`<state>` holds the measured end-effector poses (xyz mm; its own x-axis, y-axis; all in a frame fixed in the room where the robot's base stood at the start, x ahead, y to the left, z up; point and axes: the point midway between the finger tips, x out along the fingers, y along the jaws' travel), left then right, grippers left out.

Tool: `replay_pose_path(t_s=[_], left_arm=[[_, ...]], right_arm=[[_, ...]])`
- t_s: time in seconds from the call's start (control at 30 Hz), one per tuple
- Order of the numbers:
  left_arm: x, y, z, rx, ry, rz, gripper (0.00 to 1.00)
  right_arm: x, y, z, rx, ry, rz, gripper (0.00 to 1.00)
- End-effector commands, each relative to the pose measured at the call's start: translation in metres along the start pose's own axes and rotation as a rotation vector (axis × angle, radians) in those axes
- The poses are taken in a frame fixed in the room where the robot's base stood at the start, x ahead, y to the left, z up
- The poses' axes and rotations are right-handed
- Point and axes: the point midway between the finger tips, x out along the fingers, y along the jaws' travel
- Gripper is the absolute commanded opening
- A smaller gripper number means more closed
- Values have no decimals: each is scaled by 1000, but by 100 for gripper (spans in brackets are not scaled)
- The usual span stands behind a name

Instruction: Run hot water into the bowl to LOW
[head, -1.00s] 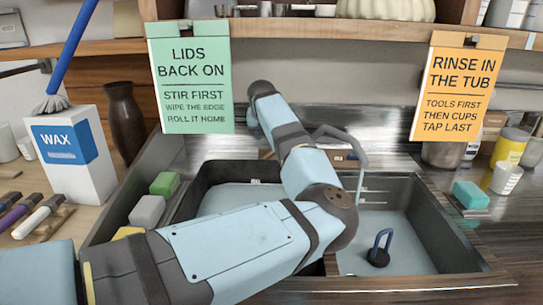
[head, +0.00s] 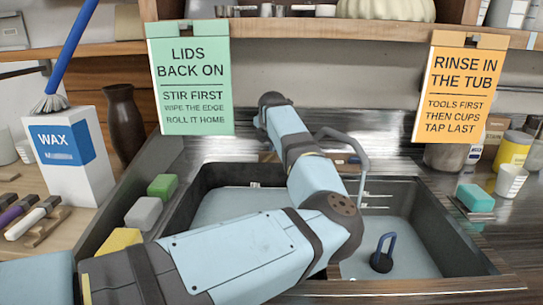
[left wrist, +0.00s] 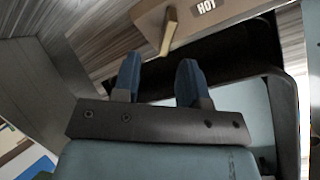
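A sink has a left bowl (head: 222,205) and a right bowl (head: 415,232), both with pale blue floors; I cannot tell whether either holds water. A curved grey spout (head: 362,165) stands at the back between them. A plug with a blue loop handle (head: 382,255) is in the right bowl. In the left wrist view, a brass-coloured lever (left wrist: 168,32) sits beside a HOT label (left wrist: 206,6). My left gripper (left wrist: 158,75) is open and empty, its two blue fingers apart just short of the lever. In the head view its fingers are hidden behind my arm. My right gripper is not in view.
Green, grey and yellow blocks (head: 144,213) line the sink's left rim. A teal block (head: 475,198), a white cup (head: 511,181) and a yellow can (head: 513,150) stand on the right. Two signs (head: 191,85) hang from the shelf above. A WAX box (head: 85,175) stands left.

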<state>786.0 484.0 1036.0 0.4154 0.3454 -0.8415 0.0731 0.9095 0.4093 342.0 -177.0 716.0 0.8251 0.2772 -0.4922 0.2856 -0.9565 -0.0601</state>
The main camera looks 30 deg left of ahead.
Motion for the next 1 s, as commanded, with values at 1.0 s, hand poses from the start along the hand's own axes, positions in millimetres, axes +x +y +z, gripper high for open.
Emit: replay_pose_path(t_s=[1.0], left_arm=[[70, -11, 5, 20, -5, -7, 39]], right_arm=[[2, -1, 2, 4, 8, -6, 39]])
